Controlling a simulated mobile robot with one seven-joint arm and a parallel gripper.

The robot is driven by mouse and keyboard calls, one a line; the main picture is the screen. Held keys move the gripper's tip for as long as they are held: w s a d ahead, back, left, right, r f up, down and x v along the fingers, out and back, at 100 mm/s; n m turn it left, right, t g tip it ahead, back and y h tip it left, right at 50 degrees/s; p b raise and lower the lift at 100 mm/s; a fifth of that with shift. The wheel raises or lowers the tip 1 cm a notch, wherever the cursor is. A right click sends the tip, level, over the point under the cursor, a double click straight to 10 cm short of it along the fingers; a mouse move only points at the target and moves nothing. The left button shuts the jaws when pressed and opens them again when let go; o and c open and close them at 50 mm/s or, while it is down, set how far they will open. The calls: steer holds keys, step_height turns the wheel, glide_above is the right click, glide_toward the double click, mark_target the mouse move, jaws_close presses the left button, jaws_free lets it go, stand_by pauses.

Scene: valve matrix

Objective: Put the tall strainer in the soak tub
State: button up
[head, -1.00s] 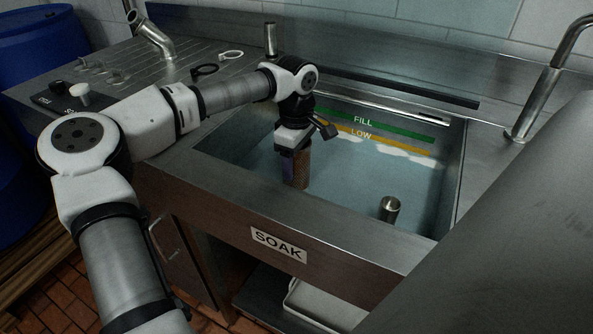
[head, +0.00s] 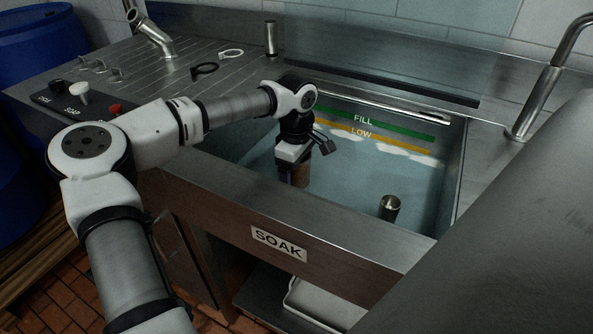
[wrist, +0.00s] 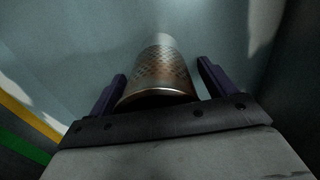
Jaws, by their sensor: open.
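The strainer, a brownish perforated metal cylinder (head: 299,177), is in the soak tub (head: 340,222), near its left side, partly hidden by my gripper in the head view. My gripper (head: 292,178) points down into the tub above it. In the wrist view, the strainer (wrist: 160,72) lies between the two purple fingers of my gripper (wrist: 163,87), with its near rim close to the palm. The fingers are apart, with a visible gap at the right finger. The strainer's lower end is not clear in the bluish water.
A short metal pipe (head: 389,208) stands in the tub's right part. The tub wall bears green FILL and yellow LOW bands (head: 385,140). A tap (head: 535,100) stands at the right.

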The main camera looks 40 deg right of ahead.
step_height(320, 180, up, 12)
steer(key=shift+r, duration=0.15)
stand_by(0.4)
